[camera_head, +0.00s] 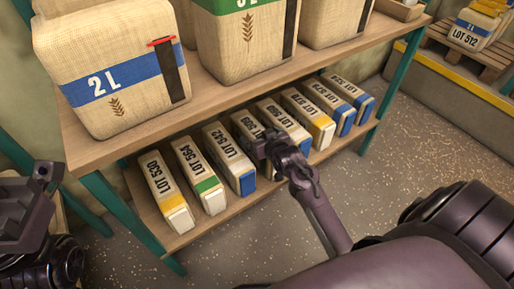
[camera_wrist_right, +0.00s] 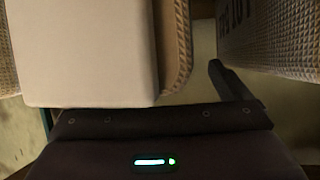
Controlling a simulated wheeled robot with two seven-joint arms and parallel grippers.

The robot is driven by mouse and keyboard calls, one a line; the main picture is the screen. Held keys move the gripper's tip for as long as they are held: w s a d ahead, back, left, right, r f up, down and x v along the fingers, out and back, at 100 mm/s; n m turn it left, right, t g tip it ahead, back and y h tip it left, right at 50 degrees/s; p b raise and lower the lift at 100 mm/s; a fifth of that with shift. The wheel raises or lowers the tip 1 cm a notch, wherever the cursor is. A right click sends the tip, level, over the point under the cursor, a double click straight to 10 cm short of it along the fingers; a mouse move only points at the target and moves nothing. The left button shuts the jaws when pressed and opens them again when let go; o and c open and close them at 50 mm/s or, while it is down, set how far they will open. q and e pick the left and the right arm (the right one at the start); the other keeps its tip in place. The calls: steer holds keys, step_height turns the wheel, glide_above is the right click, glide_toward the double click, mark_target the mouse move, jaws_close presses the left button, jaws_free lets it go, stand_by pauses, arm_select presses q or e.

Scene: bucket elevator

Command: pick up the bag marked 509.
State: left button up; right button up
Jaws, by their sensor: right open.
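The bag whose label looks like 509 (camera_head: 246,127) lies on the lower shelf in a row of narrow lot bags, right of the bag marked LOT 542 (camera_head: 230,158). Its front end is hidden behind my right gripper (camera_head: 270,143), which is open at the row's front. In the right wrist view a pale smooth bag end (camera_wrist_right: 92,55) fills the left. A dark finger (camera_wrist_right: 230,82) stands to its right, in front of a gap beside a woven bag with dark print (camera_wrist_right: 272,35). I cannot tell contact. Dark parts of my left arm show at the left edge; its jaws are unclear.
Big woven bags, one marked 2L (camera_head: 105,88), stand on the upper shelf (camera_head: 205,103) close above the row. Bags LOT 530 (camera_head: 160,185) and LOT 564 (camera_head: 195,172) lie left; several more lie right. A green shelf post (camera_head: 130,225) is at the left front.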

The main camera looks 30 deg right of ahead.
steer(key=shift+w, duration=0.25)
steer(key=c, duration=2.1)
steer(key=shift+w+r, duration=0.1)
steer(key=shift+r, duration=0.2)
